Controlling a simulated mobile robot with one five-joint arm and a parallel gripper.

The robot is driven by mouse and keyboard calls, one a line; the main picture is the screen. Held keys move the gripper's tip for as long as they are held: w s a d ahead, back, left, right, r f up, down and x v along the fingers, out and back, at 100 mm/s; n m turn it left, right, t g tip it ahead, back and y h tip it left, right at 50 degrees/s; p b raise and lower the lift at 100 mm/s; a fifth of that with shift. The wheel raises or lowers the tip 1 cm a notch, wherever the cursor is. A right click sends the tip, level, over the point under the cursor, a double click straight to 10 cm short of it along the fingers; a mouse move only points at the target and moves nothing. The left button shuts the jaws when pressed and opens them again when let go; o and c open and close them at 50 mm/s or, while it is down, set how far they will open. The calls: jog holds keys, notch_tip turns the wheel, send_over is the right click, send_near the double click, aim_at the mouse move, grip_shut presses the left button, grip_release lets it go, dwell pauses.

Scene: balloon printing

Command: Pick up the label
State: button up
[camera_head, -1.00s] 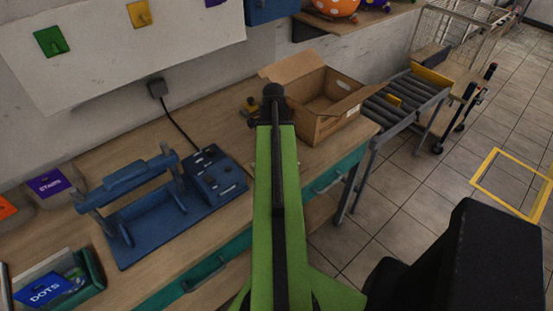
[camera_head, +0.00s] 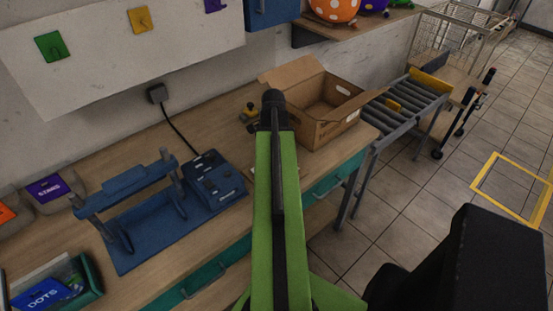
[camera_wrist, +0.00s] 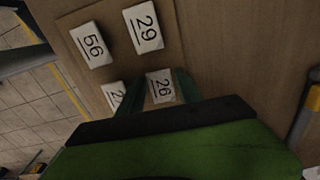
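Several white number labels lie on a brown board (camera_wrist: 112,62) in the wrist view. Label 56 (camera_wrist: 91,44) is at the upper left, and label 29 (camera_wrist: 144,27) is to its right. Label 26 (camera_wrist: 161,86) is lower, and a partly covered label beginning with 2 (camera_wrist: 114,94) is left of it. My gripper (camera_wrist: 158,88) shows two dark teal fingers set apart, with label 26 visible between them. Whether they touch the label I cannot tell. In the head view my green arm hides the gripper.
The wooden bench (camera_head: 222,109) carries a blue press (camera_head: 150,215), an open cardboard box (camera_head: 325,105) and a green tray with a DOTS card (camera_head: 88,285). A roller conveyor (camera_head: 405,102) stands beyond the box. The tiled floor (camera_head: 415,205) at right is largely clear.

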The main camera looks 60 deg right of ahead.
grip_shut()
jog(key=shift+r, duration=0.1)
